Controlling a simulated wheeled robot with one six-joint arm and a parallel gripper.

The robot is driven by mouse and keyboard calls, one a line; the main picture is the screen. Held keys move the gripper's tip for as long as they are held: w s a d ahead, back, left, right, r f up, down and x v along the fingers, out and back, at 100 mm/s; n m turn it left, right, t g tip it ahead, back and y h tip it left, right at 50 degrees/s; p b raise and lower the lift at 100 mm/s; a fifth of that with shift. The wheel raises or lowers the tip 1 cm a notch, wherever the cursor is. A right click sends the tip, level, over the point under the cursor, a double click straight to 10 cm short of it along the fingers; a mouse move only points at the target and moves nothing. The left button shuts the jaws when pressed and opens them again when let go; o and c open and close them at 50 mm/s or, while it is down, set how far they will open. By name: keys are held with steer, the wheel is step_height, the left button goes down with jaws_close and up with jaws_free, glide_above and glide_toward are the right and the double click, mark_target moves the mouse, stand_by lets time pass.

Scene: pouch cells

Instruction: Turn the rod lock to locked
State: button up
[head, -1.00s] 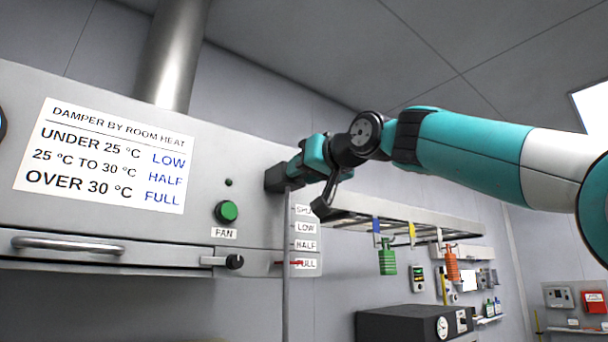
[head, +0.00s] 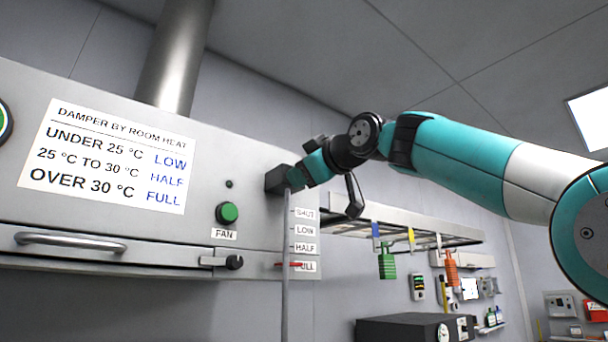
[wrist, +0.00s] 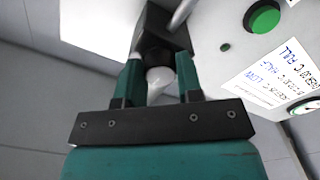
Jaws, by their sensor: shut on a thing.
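The rod lock (head: 275,180) is a dark block on the hood's right end, at the top of a thin vertical rod (head: 286,250). My gripper (head: 291,178) is at the lock, shut on it; its fingertips and the lock's turning part are hard to make out in the head view. In the wrist view my two teal fingers (wrist: 160,78) reach to the dark lock body (wrist: 162,38), with a pale rounded piece between them. No lock marking is readable. The rod's red pointer (head: 290,265) is at the FULL label.
The grey hood carries a damper notice (head: 105,155), a green FAN button (head: 227,212) and a drawer-like handle (head: 70,243). SHUT, LOW, HALF and FULL labels line the rod.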

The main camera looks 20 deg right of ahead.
steer(key=shift+n, duration=0.6)
steer(key=o, duration=0.9)
steer(key=shift+b+v, duration=1.5)
steer(key=shift+v, duration=7.25)
